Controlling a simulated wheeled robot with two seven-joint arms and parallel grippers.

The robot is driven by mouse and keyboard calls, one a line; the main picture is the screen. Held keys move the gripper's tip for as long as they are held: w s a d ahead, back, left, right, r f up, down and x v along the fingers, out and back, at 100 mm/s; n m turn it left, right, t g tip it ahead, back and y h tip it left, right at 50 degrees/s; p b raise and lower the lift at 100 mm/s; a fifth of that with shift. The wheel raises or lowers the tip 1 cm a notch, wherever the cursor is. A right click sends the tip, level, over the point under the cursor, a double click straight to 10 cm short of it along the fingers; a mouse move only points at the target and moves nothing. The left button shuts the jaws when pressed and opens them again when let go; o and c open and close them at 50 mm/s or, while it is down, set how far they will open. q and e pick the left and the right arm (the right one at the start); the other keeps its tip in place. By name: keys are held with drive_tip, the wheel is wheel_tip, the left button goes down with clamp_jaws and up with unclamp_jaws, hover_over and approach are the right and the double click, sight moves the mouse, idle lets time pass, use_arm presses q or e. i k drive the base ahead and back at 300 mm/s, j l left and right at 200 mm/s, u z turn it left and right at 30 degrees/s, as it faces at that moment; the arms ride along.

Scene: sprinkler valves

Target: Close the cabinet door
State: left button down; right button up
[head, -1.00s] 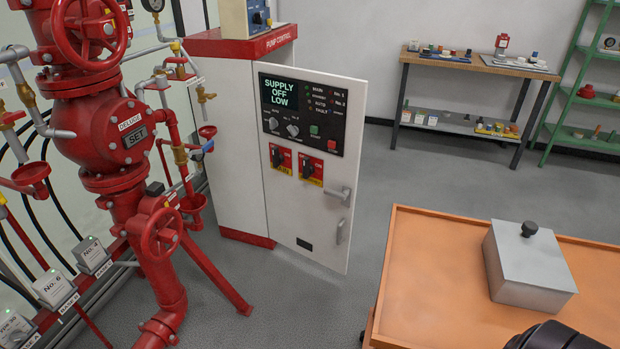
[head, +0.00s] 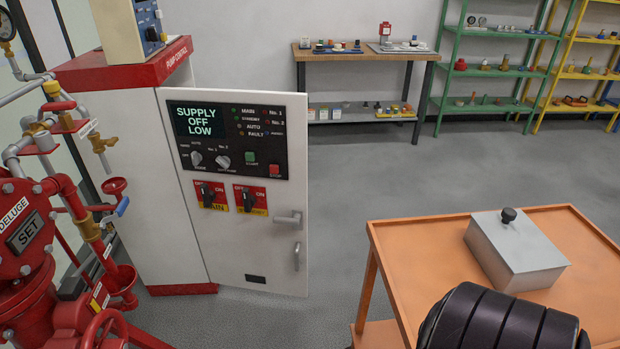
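The pump control cabinet (head: 128,150) is white with a red top and stands at the left of the head view. Its white door (head: 225,250) stands open, with its free right edge swung out past the cabinet body. The door bears a black control panel (head: 238,140) reading "SUPPLY OFF LOW" and two red-backed switches. A grey lever handle (head: 288,219) and a grey pull handle (head: 297,256) sit near its free edge. Neither gripper is in view; only a black ribbed part of my own arm shows at the bottom right.
An orange cart (head: 405,262) with a grey lidded box (head: 515,252) stands at front right. Red deluge piping (head: 25,250) fills the lower left. A workbench (head: 365,55) and shelves (head: 490,68) line the back. Grey floor (head: 345,180) is clear between door and cart.

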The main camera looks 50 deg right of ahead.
sight(239, 249)
drive_tip(key=i+z, duration=0.2)
drive_tip(key=z, duration=0.3)
drive_tip(key=i+j+z, duration=0.1)
drive_tip(key=z, duration=0.4)
drive_tip(key=i+j+z, duration=0.2)
drive_tip(key=z, duration=0.3)
drive_tip(key=i+j, duration=0.05)
drive_tip(key=i, duration=0.05)
